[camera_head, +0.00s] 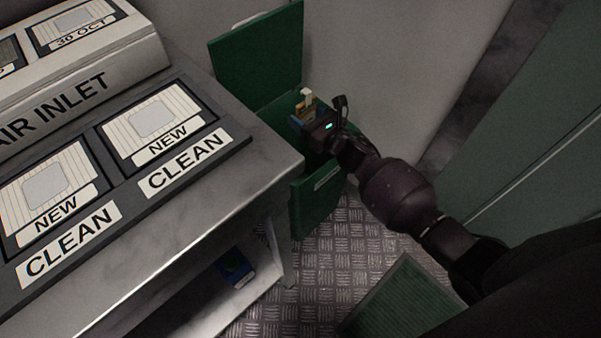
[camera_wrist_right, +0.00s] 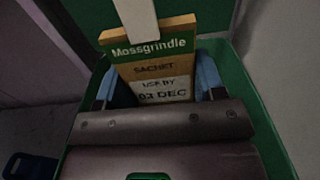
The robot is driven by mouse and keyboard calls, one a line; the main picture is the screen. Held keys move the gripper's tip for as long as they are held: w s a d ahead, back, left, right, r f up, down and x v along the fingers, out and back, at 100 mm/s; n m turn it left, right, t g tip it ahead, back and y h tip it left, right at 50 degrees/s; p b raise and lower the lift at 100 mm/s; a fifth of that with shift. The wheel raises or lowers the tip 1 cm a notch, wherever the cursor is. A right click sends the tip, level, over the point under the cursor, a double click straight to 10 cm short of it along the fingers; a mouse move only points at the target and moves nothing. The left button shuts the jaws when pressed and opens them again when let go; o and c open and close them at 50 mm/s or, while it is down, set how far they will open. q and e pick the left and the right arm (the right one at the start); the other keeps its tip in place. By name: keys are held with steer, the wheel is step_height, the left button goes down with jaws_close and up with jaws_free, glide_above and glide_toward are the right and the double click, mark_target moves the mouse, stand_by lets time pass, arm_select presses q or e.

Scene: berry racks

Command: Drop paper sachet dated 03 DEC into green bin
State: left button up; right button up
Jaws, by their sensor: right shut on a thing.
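The paper sachet (camera_wrist_right: 152,70) is brown with a green band reading "Mossgrindle" and a pale label reading "USE BY 03 DEC". It shows in the right wrist view, upright between the blue fingertips of my right gripper (camera_wrist_right: 155,85). In the head view my right gripper (camera_head: 306,112) is shut on the sachet over the mouth of the green bin (camera_head: 315,210). The bin's rim surrounds the gripper in the wrist view. The green lid (camera_head: 255,50) stands open behind it. The bin's inside is mostly hidden by my gripper. My left gripper is not in view.
A metal bench (camera_head: 240,190) stands left of the bin, with framed "NEW" panels (camera_head: 150,120) marked "CLEAN". A blue object (camera_head: 235,268) is on its lower shelf. A grey wall is behind the bin. Patterned metal floor (camera_head: 340,265) lies in front.

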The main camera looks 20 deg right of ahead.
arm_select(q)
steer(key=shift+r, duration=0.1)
arm_select(e)
steer(key=shift+f, duration=0.35)
steer(key=o, duration=0.8)
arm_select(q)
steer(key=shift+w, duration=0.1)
arm_select(e)
steer(key=shift+s, duration=0.1)
steer(key=shift+s+d, duration=0.1)
steer(key=shift+s, duration=0.15)
arm_select(q)
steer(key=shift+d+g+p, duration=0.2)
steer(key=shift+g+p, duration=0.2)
steer(key=shift+p, duration=0.55)
arm_select(e)
steer(key=shift+v, duration=5)
steer(key=shift+r, duration=0.15)
